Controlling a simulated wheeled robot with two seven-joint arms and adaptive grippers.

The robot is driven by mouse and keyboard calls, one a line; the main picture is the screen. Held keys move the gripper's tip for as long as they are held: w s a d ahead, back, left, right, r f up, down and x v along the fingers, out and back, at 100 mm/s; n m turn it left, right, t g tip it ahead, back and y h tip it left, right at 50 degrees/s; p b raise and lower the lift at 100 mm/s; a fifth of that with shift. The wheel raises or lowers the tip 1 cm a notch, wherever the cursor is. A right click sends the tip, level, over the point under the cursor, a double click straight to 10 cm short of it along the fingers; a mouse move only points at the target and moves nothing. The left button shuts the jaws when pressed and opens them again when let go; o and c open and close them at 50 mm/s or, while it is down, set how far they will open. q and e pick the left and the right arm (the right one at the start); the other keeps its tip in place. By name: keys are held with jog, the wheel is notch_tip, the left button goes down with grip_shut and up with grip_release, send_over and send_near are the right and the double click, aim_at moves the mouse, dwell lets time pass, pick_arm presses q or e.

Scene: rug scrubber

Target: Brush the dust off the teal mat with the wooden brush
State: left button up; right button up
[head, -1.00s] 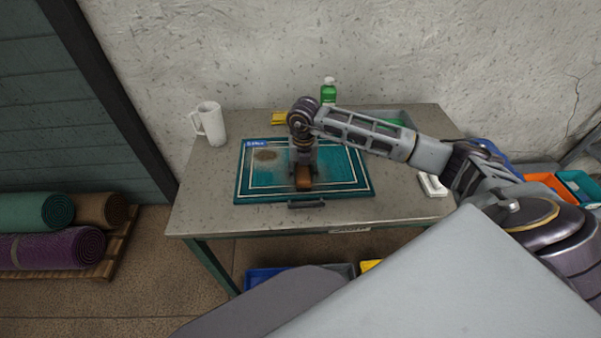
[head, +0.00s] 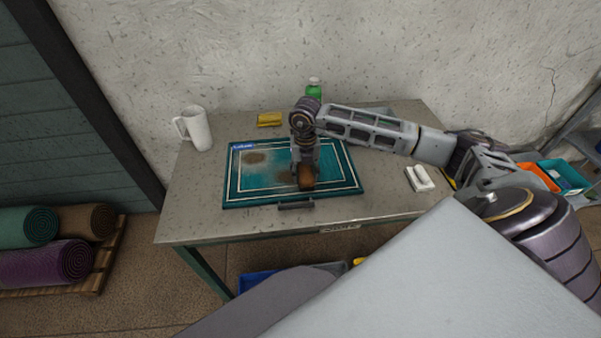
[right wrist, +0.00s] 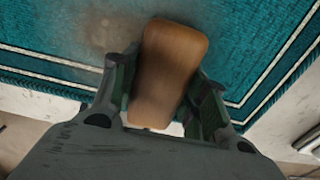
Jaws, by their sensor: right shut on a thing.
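The teal mat (head: 240,187) with white border lines lies flat on the grey table. A brown dust patch (head: 256,158) shows on its upper left, and fainter brown dust (head: 284,180) spreads near its middle. My right gripper (head: 305,174) is over the right-middle part of the mat, shut on the wooden brush (head: 306,183). In the right wrist view the brush's brown wooden back (right wrist: 168,70) sits between the two fingers, over the mat (right wrist: 245,40). Its bristles are hidden, so I cannot tell whether they touch the mat. My left gripper is not in view.
A white mug (head: 197,128) stands at the table's back left. A yellow sponge (head: 269,119) and a green bottle (head: 314,91) are at the back. A white object (head: 419,178) lies right of the mat. Rolled mats (head: 75,262) lie on a pallet at left.

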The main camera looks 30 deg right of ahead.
aim_at(291, 180)
jog(key=shift+f, duration=0.1)
jog(key=shift+w+a, duration=0.3)
jog(key=shift+a, duration=0.3)
jog(key=shift+w+a, duration=0.25)
jog(key=shift+a, duration=0.3)
jog(key=shift+w+a, duration=0.35)
jog(key=shift+a, duration=0.3)
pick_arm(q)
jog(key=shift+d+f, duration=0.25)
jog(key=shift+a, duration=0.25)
pick_arm(e)
jog(key=shift+r, duration=0.2)
pick_arm(q)
jog(key=shift+b, duration=0.3)
pick_arm(e)
jog(key=shift+w+a, duration=0.1)
jog(key=shift+a, duration=0.05)
